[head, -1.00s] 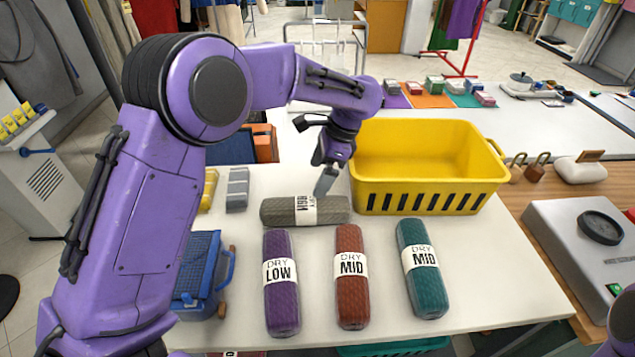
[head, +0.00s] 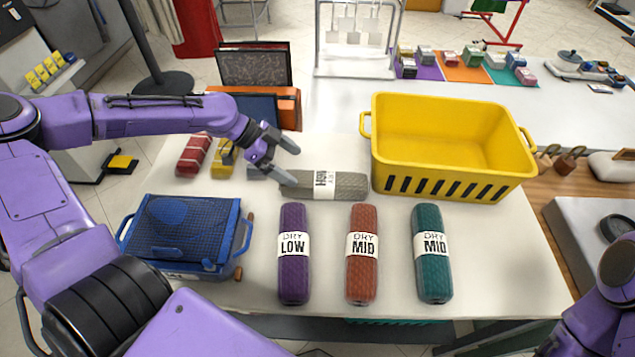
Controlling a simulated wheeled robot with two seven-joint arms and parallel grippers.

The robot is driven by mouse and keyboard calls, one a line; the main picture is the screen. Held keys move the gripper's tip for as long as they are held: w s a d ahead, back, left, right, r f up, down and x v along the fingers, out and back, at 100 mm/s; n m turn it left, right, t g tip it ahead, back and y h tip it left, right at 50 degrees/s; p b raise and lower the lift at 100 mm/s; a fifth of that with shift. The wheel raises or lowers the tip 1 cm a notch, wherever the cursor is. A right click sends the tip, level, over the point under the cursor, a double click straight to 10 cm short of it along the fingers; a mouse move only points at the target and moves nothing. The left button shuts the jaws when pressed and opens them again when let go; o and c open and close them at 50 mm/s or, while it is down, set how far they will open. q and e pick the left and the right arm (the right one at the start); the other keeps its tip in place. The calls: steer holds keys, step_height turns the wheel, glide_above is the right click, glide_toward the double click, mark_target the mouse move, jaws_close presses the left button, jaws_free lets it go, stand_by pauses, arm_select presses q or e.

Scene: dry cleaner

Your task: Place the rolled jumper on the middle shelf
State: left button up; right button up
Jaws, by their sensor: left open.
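Several rolled jumpers lie on the white table. A purple one (head: 293,278) has a label reading DRY LOW. A rust-red one (head: 361,281) and a teal one (head: 432,278) are labelled DRY MID. A grey one (head: 350,187) lies crosswise behind them, its label upside down. My left gripper (head: 296,167) is open and empty, its fingers at the grey roll's left end; I cannot tell whether they touch it. My right arm shows at the lower right edge, its gripper out of view. I cannot make out a middle shelf.
A yellow basket (head: 455,184) stands behind the jumpers on the right. A blue lidded box (head: 185,232) sits at the table's left. Red (head: 193,154) and yellow (head: 222,160) items lie behind it. A teal object (head: 390,321) shows below the table's front edge.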

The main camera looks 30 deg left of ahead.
mark_target(314, 177)
arm_select(q)
steer(key=x, duration=0.5)
steer(key=shift+w+d+r+b, duration=0.1)
steer(key=shift+d+b, duration=0.1)
steer(key=shift+b, duration=0.15)
steer(key=x, duration=0.5)
steer(key=shift+d+r, duration=0.1)
steer(key=shift+c, duration=0.7)
steer(key=c, duration=1.4)
steer(key=shift+o, duration=0.2)
steer(key=shift+r, duration=0.15)
